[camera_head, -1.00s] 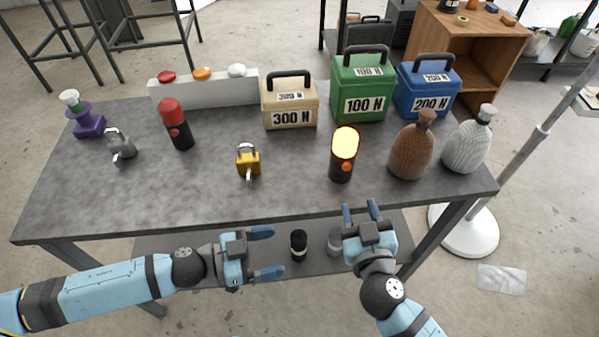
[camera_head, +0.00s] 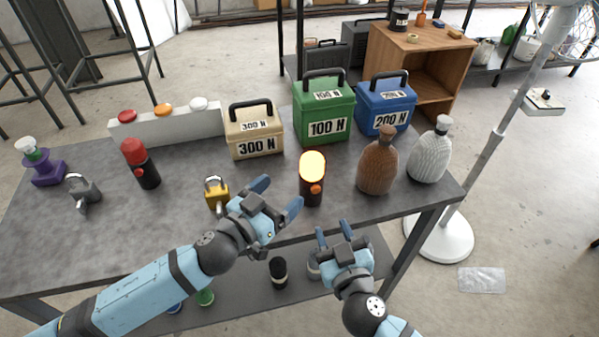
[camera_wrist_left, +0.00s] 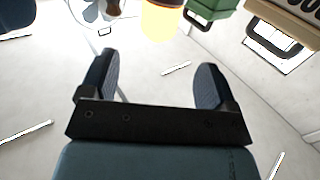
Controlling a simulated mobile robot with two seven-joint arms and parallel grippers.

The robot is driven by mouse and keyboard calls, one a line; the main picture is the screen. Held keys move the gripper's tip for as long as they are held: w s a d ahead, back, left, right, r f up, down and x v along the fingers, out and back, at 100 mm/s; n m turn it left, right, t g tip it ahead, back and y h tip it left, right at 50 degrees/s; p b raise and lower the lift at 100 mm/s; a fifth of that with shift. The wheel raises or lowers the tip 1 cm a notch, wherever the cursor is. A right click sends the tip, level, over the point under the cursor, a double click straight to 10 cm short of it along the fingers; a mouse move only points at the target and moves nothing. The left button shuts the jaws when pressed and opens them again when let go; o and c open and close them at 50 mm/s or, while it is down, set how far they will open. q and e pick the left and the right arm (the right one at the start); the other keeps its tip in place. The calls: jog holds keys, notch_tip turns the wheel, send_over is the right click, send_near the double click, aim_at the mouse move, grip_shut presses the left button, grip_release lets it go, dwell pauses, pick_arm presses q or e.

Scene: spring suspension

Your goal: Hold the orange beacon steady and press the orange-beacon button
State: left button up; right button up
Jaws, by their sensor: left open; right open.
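The orange beacon (camera_head: 313,165) stands upright near the table's front edge, its top glowing bright yellow-orange. Its orange button (camera_head: 315,189) shows on the front of its dark base. My left gripper (camera_head: 281,193) is open and empty just left of the beacon, apart from it, with its fingers pointing toward it. In the left wrist view the beacon's glowing top (camera_wrist_left: 161,20) is at the upper edge, beyond and between the open fingers (camera_wrist_left: 155,82). My right gripper (camera_head: 332,234) is open and empty in front of the table edge, below and right of the beacon.
A yellow padlock (camera_head: 216,194) stands close to my left gripper. A brown bottle (camera_head: 378,163) stands right of the beacon. The green 100 N box (camera_head: 325,112) and beige 300 N box (camera_head: 255,132) stand behind. A red beacon (camera_head: 140,161) stands at left.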

aim_at(305, 171)
pick_arm(q)
jog(key=x, duration=1.1)
jog(key=shift+w+d, duration=0.15)
jog(key=shift+w, duration=0.05)
jog(key=c, duration=1)
jog(key=shift+c, duration=0.3)
pick_arm(e)
jog(key=shift+c, duration=0.6)
grip_shut()
